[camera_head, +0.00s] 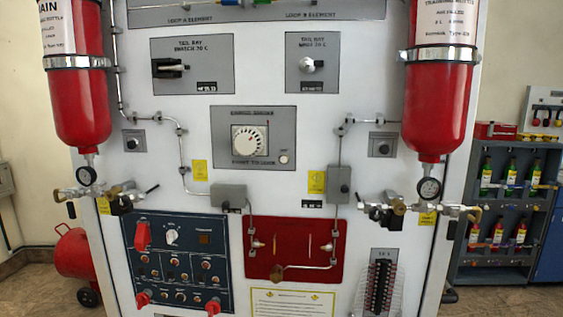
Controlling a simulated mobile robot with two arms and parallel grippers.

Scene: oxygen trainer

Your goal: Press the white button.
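A small round white button (284,158) sits on the grey dial panel (267,112) near the middle of the white board. It is to the lower right of a larger white round dial (250,139) on the same panel. A printed label lies below the dial, too small to read surely. Nothing covers the button. Neither my left nor my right gripper is in view.
Red cylinders (78,105) and (437,110) with gauges and valves stick out at both sides. Below are a dark blue switch panel (178,262) and a red panel (305,225). A bottle shelf (508,205) stands at the right. The space before the button looks clear.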

